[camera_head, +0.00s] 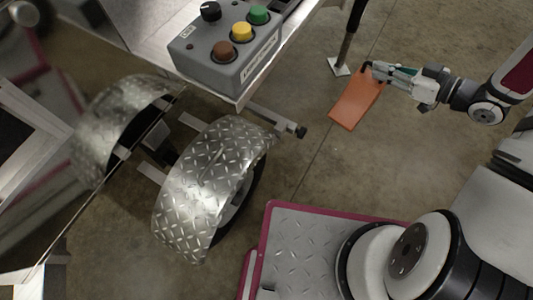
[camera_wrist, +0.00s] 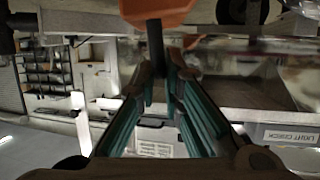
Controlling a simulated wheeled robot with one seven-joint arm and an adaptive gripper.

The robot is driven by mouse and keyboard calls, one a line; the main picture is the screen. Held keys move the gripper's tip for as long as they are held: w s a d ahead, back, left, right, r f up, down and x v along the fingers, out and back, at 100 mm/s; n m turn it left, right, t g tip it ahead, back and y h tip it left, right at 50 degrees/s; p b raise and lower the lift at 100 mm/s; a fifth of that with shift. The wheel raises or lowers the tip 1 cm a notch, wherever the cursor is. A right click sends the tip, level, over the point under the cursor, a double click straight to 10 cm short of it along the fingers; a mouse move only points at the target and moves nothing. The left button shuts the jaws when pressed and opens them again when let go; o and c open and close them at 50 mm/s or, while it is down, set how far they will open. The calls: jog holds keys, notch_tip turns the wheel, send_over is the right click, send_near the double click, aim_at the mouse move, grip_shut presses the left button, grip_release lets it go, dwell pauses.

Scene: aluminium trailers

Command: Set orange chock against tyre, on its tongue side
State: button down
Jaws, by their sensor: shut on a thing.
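The orange chock (camera_head: 356,104) hangs from my gripper (camera_head: 374,72) in the head view, to the right of the trailer. In the wrist view, the chock (camera_wrist: 158,10) shows at the top edge, with its dark handle running down between the teal fingers of my gripper (camera_wrist: 160,75). My gripper is shut on that handle. The tyre (camera_head: 246,200) shows as a dark edge under a silver tread-plate mudguard (camera_head: 200,195). The chock is well apart from the tyre, up and to the right of it in the head view. Most of the tyre is hidden by the mudguard.
A grey control box (camera_head: 225,52) with coloured knobs sits on the trailer. A support leg with a foot plate (camera_head: 339,67) stands close to the chock. A metal stub (camera_head: 285,125) juts out near the mudguard. Bare concrete floor (camera_head: 310,180) lies between tyre and chock.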

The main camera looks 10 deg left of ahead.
aim_at(366, 85)
jog(key=shift+n+g+y, duration=0.3)
jog(key=shift+n+g, duration=0.2)
jog(key=shift+g, duration=0.1)
jog(key=w+f, duration=0.1)
jog(key=f, duration=0.2)
jog(key=w+f, duration=0.1)
jog(key=f, duration=0.3)
jog(key=w+a+f, duration=0.1)
jog(key=w+f, duration=0.1)
jog(key=f, duration=0.2)
jog(key=s+a+f+n+g+y, duration=0.1)
jog(key=a+f, duration=0.3)
jog(key=f, duration=1)
jog(key=s+a+f, duration=0.1)
jog(key=a+f, duration=0.4)
jog(key=f, duration=0.8)
jog(key=s+d+f, duration=0.1)
jog(key=s+f, duration=0.1)
jog(key=s, duration=0.4)
jog(key=r+b+x, duration=0.1)
jog(key=b+x, duration=0.4)
jog(key=x, duration=1.2)
jog(key=shift+s+a+m+g+b, duration=0.3)
jog(key=shift+a+m+g, duration=0.1)
jog(key=shift+a, duration=0.3)
jog(key=shift+r, duration=0.1)
